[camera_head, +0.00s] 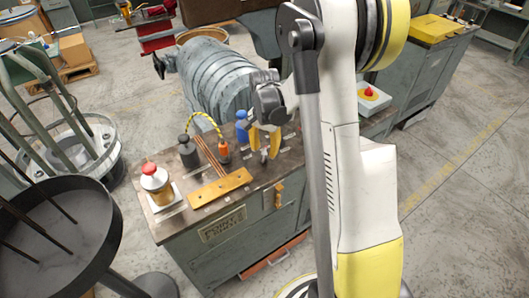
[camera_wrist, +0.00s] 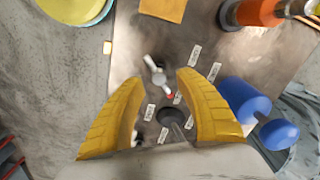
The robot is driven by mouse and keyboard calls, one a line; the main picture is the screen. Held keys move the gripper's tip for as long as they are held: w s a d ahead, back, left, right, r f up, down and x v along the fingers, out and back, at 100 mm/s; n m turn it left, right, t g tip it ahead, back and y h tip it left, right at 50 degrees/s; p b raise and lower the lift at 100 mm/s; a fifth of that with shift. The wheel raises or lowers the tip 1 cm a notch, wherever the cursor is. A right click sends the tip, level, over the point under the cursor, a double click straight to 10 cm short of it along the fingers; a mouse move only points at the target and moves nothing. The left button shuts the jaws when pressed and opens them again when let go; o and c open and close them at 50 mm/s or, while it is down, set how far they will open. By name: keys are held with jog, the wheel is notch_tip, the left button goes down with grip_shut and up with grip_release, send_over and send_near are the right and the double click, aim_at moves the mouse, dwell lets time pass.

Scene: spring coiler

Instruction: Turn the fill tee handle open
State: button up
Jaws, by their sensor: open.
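My gripper (camera_head: 264,150) is over the bench top, its two yellow fingers pointing down and apart. In the wrist view, my gripper (camera_wrist: 160,80) is open with nothing held. A small silver handle-like fitting (camera_wrist: 156,74) lies between and just beyond the fingertips, with a red spot near its lower end; it looks like the tee handle. I cannot tell its turn position or whether a finger touches it. A dark round part (camera_wrist: 170,116) sits below it, between the fingers. In the head view the fingers mostly hide the fitting.
A blue cylinder (camera_wrist: 245,101) stands close right of the right finger. An orange cylinder (camera_head: 223,152) with a yellow-black hose, a dark bottle (camera_head: 188,152), a yellow plate (camera_head: 219,188) and a red-topped container (camera_head: 157,183) occupy the bench. Several small labels surround the fitting.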

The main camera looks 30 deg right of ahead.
aim_at(264, 153)
notch_tip(264, 153, up, 10)
jog(key=shift+r, duration=0.15)
jog(key=shift+s, duration=0.1)
dwell(0.5)
jog(key=s+a+r+n+t, duration=0.3)
jog(key=s+a+r+n, duration=0.2)
jog(key=s+a+r, duration=0.25)
jog(key=s+a+r+n+t, duration=0.1)
jog(key=s+a+n+t, duration=0.3)
jog(key=s+a+n, duration=0.3)
jog(key=s+a, duration=0.1)
jog(key=s, duration=0.2)
jog(key=shift+s, duration=0.2)
